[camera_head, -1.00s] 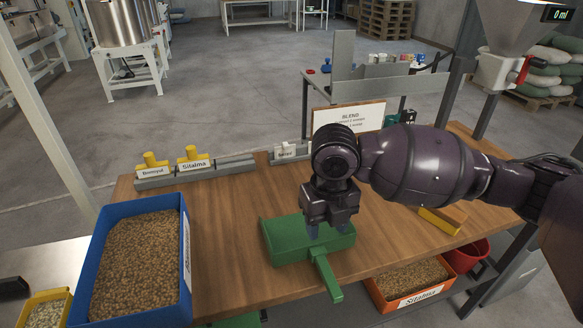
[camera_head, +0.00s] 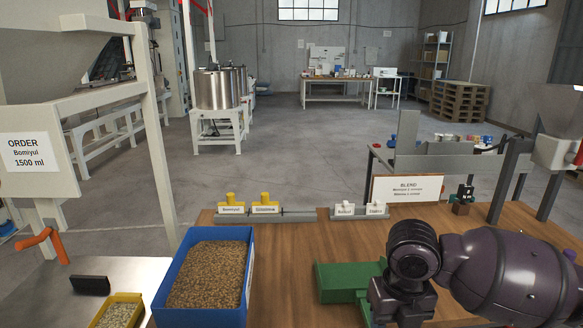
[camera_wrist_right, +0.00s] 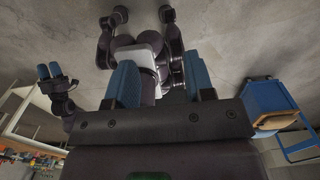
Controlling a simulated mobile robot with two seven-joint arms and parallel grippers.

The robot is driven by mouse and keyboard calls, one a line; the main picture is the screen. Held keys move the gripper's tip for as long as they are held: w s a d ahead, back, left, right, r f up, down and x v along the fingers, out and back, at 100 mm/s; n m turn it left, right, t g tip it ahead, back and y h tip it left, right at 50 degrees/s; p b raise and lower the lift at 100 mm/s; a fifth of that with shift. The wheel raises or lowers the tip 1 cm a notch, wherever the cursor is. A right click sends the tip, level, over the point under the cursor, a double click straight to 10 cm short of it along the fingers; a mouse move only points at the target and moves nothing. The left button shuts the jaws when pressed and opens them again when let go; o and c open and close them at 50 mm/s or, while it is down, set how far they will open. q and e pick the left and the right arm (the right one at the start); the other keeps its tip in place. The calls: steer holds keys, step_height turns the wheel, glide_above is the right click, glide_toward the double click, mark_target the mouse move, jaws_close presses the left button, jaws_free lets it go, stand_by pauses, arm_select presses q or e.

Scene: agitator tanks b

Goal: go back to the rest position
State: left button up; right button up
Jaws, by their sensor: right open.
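My right gripper (camera_head: 400,305) is in the lower right of the head view, above the wooden workbench (camera_head: 285,265). Its fingertips are cut off or hidden there. In the right wrist view its two blue fingers stand apart (camera_wrist_right: 160,85) with nothing held between them. A second gripper with blue fingers, my left one (camera_wrist_right: 49,72), shows small at the left of the right wrist view. Its opening is too small to judge.
A blue bin of grain (camera_head: 165,300) stands left of the scoop, with a yellow bin (camera_head: 130,299) beside it. Yellow labelled weights (camera_head: 233,205) and white ones (camera_head: 345,210) sit in racks along the back edge. A BLEND sign (camera_head: 408,189) stands behind.

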steer(key=s+a+f+m+t+y, duration=0.1)
steer(key=a+f+m+t+y, duration=0.2)
steer(key=f+m, duration=0.55)
steer(key=s+a+f+m+t+y, duration=0.1)
steer(key=a+f+m+t+y, duration=0.2)
steer(key=f+m, duration=0.55)
steer(key=s+d+f+m+t+h, duration=0.2)
steer(key=s+d+f+m+h, duration=0.1)
steer(key=s+d+m, duration=0.4)
steer(key=s+d+f+m+t+h, duration=0.3)
steer(key=s+d+f+m, duration=0.3)
steer(key=m, duration=0.5)
steer(key=s+d, duration=0.2)
steer(key=d, duration=0.1)
steer(key=shift+d, duration=0.1)
